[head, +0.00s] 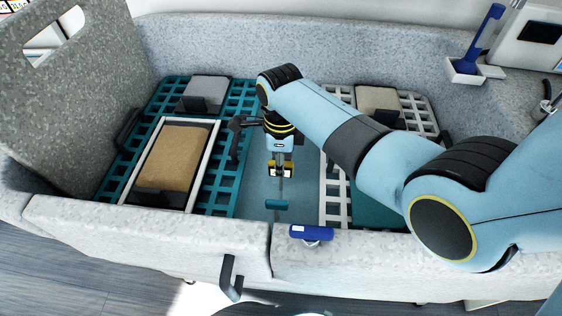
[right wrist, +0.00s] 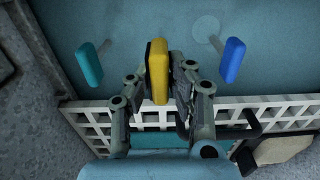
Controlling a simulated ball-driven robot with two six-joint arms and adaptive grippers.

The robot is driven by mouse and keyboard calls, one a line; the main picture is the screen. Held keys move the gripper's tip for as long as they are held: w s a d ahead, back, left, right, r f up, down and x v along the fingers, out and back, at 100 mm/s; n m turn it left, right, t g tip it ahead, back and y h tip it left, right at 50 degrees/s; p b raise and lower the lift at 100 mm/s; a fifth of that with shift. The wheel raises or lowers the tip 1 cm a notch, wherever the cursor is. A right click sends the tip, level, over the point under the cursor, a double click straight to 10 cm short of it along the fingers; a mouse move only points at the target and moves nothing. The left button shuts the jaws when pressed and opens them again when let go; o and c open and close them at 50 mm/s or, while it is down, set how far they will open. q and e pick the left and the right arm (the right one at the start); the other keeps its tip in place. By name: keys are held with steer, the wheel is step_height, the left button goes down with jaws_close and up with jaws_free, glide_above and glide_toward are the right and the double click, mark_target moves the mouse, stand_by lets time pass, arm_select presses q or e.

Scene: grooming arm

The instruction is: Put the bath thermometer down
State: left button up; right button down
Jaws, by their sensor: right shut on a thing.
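A yellow block-like thing (head: 287,169), which I take to be the bath thermometer, is held by my right gripper (head: 282,166) over the blue-green tub floor (head: 254,190). In the right wrist view the yellow thing (right wrist: 157,68) stands upright between the two dark fingers (right wrist: 160,88), which are shut on it. Whether its lower end touches anything is hidden. My left gripper does not show in these views.
A teal bar (head: 276,204) is below the gripper, and a blue bar (head: 310,233) is at the front wall. White-framed tan mat (head: 168,160) and teal grids (head: 225,172) lie to the left. A blue brush (head: 484,38) stands in a white holder (head: 464,72) at upper right.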

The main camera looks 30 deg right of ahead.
steer(key=c, duration=1.2)
jaws_free()
steer(key=shift+r, duration=0.45)
step_height(320, 180, up, 11)
steer(key=shift+r+p, duration=0.15)
steer(key=shift+p, duration=0.85)
